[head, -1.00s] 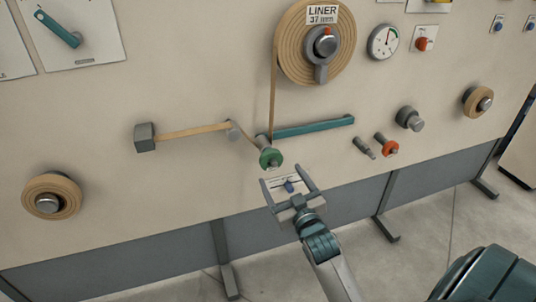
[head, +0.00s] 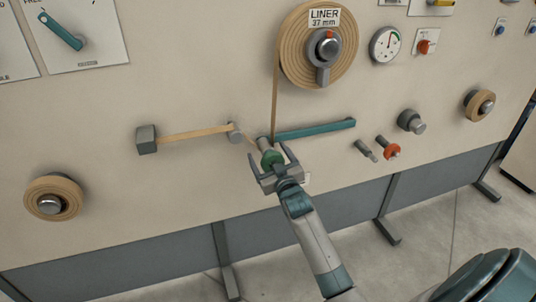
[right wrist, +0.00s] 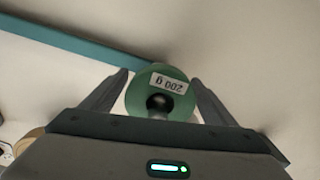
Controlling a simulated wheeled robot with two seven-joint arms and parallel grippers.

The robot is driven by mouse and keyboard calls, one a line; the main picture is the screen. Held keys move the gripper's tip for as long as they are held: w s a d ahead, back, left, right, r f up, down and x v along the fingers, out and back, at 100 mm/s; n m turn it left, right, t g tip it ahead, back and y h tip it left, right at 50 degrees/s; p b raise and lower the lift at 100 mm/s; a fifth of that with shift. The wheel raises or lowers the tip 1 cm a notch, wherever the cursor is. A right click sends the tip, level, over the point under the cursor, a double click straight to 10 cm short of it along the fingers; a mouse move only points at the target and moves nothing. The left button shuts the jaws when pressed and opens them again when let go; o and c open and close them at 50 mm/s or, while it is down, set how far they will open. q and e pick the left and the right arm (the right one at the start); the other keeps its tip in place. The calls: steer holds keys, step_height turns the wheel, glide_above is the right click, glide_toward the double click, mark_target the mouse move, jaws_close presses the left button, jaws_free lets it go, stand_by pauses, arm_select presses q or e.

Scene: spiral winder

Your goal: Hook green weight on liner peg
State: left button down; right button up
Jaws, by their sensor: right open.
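The green weight (head: 271,158) sits at the front end of a grey peg (head: 264,144), at the left end of the teal bar (head: 315,129) below the LINER roll. In the right wrist view the green weight (right wrist: 183,103) faces me with a "200 g" label and a dark round knob at its middle. My right gripper (head: 269,151) is open, with one finger on each side of the weight. In the right wrist view a gap shows between the weight and the right finger of the gripper (right wrist: 160,76); contact at the left finger is unclear. My left gripper is not in view.
The LINER roll (head: 293,60) sends a tan strip down to the bar's left end. Another strip (head: 195,133) runs left to a grey block (head: 147,139). An orange weight (head: 392,150) and a bare grey peg (head: 366,150) are to the right. The panel below is clear.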

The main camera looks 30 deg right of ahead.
steer(key=shift+w, duration=0.2)
steer(key=c, duration=2)
steer(key=shift+o, duration=0.2)
arm_select(q)
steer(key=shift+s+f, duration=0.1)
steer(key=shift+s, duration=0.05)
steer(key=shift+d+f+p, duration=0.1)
steer(key=shift+p, duration=0.2)
arm_select(e)
steer(key=shift+r, duration=0.1)
steer(key=p, duration=0.2)
steer(key=shift+d+r+p, duration=0.1)
steer(key=shift+p, duration=1.4)
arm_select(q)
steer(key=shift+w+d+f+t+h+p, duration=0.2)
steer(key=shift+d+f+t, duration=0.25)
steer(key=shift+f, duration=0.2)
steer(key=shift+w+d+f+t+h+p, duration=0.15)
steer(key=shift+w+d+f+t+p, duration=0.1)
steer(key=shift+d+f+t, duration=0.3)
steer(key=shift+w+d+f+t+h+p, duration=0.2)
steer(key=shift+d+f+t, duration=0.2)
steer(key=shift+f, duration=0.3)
